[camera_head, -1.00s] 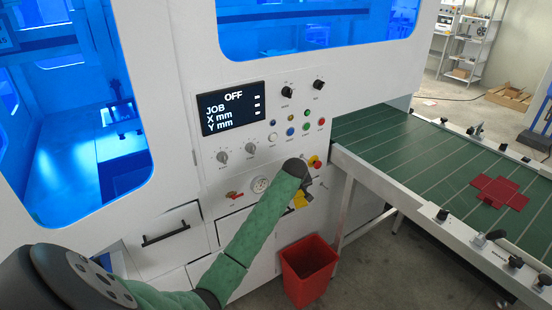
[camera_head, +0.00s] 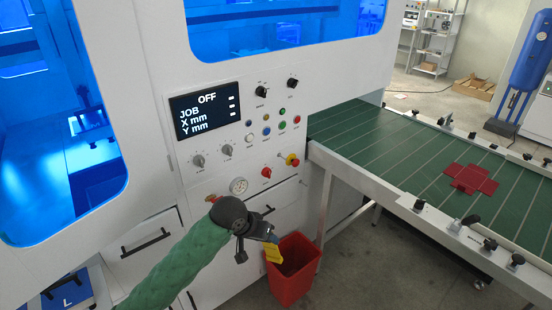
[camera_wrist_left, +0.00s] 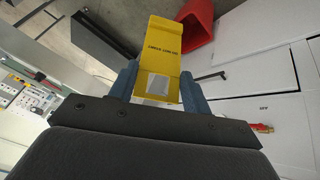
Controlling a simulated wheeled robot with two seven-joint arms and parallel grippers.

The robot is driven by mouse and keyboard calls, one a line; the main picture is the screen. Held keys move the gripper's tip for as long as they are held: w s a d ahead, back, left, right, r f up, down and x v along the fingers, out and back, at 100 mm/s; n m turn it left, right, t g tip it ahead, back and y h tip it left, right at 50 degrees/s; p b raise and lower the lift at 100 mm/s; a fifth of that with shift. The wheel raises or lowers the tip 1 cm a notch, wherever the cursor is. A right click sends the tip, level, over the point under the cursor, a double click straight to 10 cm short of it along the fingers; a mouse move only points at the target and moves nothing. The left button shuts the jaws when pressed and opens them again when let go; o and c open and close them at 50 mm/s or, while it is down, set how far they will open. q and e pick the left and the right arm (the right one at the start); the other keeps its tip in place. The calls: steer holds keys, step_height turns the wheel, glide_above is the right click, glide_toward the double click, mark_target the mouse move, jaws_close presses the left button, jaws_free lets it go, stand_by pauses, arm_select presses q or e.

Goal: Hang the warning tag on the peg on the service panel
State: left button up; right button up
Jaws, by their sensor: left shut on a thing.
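The yellow warning tag (camera_head: 272,253) hangs from my left gripper (camera_head: 264,231), in front of the machine and overlapping the red bin. In the left wrist view the tag (camera_wrist_left: 165,48) is pinched between the blue fingers of the left gripper (camera_wrist_left: 160,88). Its printed face shows, with a pale patch near the fingers. The service panel (camera_head: 215,177) is the white machine front with a display, knobs and buttons. The gripper is below and apart from these controls. I cannot make out the peg for certain. My right gripper is not in view.
A red and yellow switch (camera_head: 290,160), a red knob (camera_head: 266,172) and a gauge (camera_head: 238,186) project from the panel. A red bin (camera_head: 290,272) stands on the floor below. The green conveyor (camera_head: 400,150) extends right, with a red flat blank (camera_head: 470,180) on it.

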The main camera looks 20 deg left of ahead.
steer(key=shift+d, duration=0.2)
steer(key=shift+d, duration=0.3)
